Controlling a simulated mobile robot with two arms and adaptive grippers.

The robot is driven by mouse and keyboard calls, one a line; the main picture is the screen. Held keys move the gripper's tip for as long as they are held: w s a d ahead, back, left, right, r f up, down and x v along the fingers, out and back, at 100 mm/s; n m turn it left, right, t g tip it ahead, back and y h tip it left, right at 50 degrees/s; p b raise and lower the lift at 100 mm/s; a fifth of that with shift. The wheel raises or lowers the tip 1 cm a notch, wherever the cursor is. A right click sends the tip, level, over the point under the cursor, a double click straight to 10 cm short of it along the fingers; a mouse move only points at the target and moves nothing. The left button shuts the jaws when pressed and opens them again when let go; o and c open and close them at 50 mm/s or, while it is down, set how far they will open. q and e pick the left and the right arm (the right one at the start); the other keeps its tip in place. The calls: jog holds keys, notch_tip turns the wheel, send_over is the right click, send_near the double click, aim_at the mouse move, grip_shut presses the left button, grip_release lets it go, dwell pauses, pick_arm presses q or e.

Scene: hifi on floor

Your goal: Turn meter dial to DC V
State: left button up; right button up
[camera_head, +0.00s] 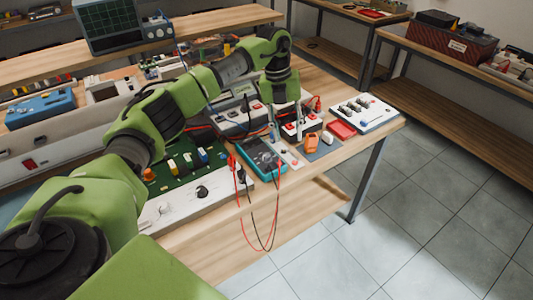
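The teal multimeter (262,158) lies on the wooden workbench (330,160), near its front edge. A red and a black lead run from it and hang over the edge. Its dial is too small to read in the head view. My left arm reaches in from the left, over the bench. My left gripper (289,122) points down beyond the meter and slightly to its right, apart from it. Its fingers are small and blend with the items behind, so their opening is unclear. My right gripper is not in view.
Tiled floor (400,210) is clear.

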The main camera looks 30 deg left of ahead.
pick_arm(q)
notch_tip(320, 180, up, 3)
jog(key=y, duration=0.2)
send_over(267, 155)
jog(key=n, duration=0.1)
notch_tip(267, 155, down, 13)
jog(key=p, duration=0.2)
jog(key=shift+a+f+p, duration=0.1)
jog(key=shift+f+p, duration=0.05)
jog(key=shift+p, duration=0.25)
grip_shut()
